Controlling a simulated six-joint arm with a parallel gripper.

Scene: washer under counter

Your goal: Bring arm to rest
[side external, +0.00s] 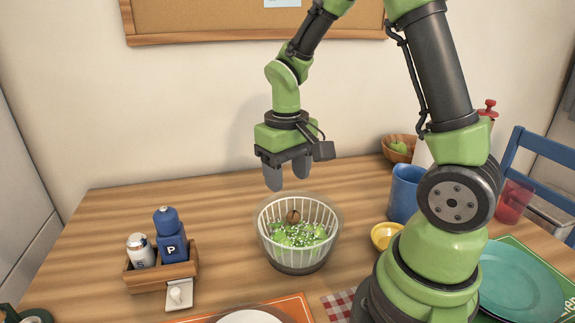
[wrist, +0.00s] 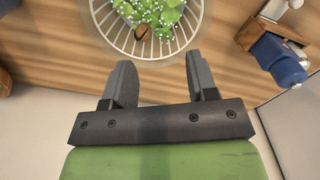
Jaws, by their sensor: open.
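My gripper (side external: 287,178) hangs fingers-down above the table, just behind and above a salad spinner basket (side external: 266,225). Its two grey fingers are apart with nothing between them. They also show in the wrist view (wrist: 162,84), with the basket (wrist: 203,22) beyond the fingertips. The basket sits in a clear bowl and holds green leaves with white bits and one brown round thing (side external: 293,217). In the side view the gripper is clear of the basket.
A wooden caddy (side external: 165,276) with a blue pepper mill (side external: 170,240) and a salt shaker (side external: 140,250) stands left. A blue mug (side external: 403,193), a yellow bowl (side external: 384,236), a fruit bowl (side external: 396,155) and a teal plate (side external: 520,283) are right. A wall with a corkboard (side external: 200,14) stands behind.

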